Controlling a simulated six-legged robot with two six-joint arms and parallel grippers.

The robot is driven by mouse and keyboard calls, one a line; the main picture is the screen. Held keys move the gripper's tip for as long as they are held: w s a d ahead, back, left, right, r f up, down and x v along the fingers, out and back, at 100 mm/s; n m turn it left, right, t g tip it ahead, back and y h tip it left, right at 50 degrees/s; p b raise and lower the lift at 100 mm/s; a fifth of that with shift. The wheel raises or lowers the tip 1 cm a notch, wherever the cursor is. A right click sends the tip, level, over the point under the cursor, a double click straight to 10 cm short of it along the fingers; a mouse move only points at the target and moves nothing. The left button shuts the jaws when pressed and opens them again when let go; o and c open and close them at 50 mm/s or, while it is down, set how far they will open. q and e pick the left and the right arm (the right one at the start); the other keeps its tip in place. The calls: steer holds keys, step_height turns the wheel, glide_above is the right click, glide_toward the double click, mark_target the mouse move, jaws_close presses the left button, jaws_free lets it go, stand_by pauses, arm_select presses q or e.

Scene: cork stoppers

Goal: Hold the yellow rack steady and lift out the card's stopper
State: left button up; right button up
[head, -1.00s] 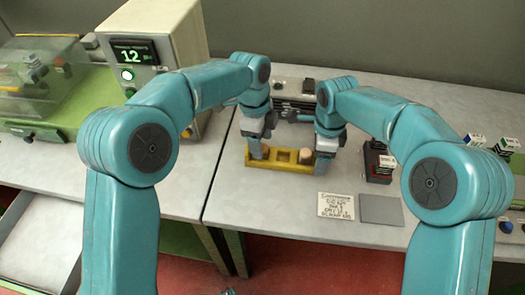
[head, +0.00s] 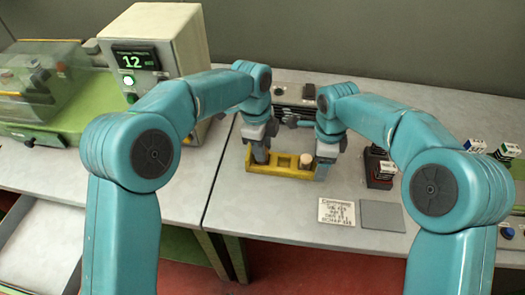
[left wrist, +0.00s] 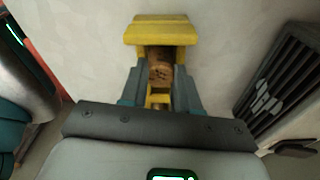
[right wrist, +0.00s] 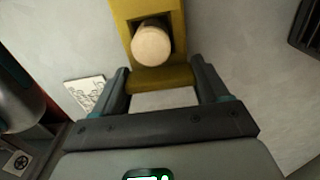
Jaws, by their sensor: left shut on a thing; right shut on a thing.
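The yellow rack (head: 283,168) lies on the grey table and holds cork stoppers in a row. My left gripper (head: 262,153) is shut on a brown speckled stopper (left wrist: 160,67) at the rack's left end; I cannot tell whether it has risen. A pale stopper (head: 306,160) stands in the rack, and its round top shows in the right wrist view (right wrist: 152,42). My right gripper (right wrist: 162,80) is shut on the rack's right end. The white card (head: 337,214) with handwriting lies in front of the rack; its words are too small to read.
A grey mat (head: 382,215) lies beside the card. A dark stand (head: 379,168) with small labelled blocks is to the right. A machine with a lit display (head: 135,59) stands at the left. A dark slatted object (left wrist: 284,68) lies behind the rack.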

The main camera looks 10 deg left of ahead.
arm_select(q)
step_height(320, 180, up, 9)
stand_by(0.3)
arm_select(e)
steer(key=o, duration=1.1)
steer(key=shift+o, duration=0.2)
step_height(320, 180, up, 12)
